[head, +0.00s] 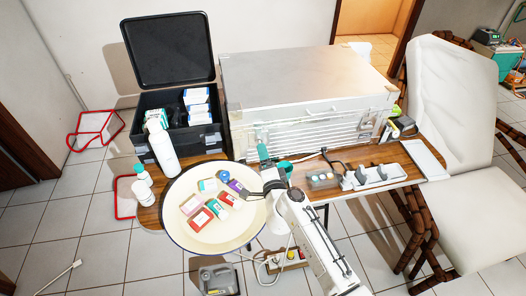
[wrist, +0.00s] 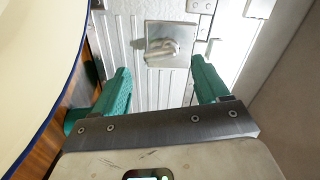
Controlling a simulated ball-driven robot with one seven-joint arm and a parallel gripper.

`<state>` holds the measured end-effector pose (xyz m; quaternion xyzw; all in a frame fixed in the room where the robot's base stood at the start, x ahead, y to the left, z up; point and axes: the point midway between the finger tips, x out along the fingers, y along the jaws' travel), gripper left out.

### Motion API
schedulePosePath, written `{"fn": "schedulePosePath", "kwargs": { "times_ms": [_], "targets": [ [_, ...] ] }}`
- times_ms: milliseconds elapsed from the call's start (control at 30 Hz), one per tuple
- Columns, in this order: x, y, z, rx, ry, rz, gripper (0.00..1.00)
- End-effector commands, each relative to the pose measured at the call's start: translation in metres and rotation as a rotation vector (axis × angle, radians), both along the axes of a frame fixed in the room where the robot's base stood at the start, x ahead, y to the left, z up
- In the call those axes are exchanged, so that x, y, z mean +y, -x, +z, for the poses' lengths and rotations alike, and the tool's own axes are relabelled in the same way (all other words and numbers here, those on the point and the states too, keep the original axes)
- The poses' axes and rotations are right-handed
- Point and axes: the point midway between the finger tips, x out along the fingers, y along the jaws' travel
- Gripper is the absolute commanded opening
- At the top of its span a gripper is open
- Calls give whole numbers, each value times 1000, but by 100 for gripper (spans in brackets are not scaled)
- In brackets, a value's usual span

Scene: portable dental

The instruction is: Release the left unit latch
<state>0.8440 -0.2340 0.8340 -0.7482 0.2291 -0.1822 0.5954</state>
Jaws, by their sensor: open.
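The unit is a large silver metal case (head: 305,75) with a ribbed front, standing on the wooden table. In the wrist view, a square metal plate with a rounded latch piece (wrist: 168,46) sits on the ribbed front surface, ahead of my gripper (wrist: 160,68). My two green fingers are spread apart with nothing between them. The latch piece lies beyond the fingertips, roughly centred between them; I see no contact. In the head view, my gripper (head: 274,158) is low in front of the case's left part. I cannot make out that latch clearly there.
A white round tray (head: 215,240) with several small boxes lies left of my arm. A black open case (head: 170,50) and a white bottle (head: 163,152) stand at the left. A white chair (head: 450,95) stands beyond.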

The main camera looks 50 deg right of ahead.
Motion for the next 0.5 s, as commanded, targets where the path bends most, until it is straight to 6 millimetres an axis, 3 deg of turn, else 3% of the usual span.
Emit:
{"fn": "schedulePosePath", "kwargs": {
  "times_ms": [200,500],
  "targets": [
    [-16,-22,0,-1,-2,-1,74],
    [-20,-29,0,-1,-1,0,74]
  ]
}}
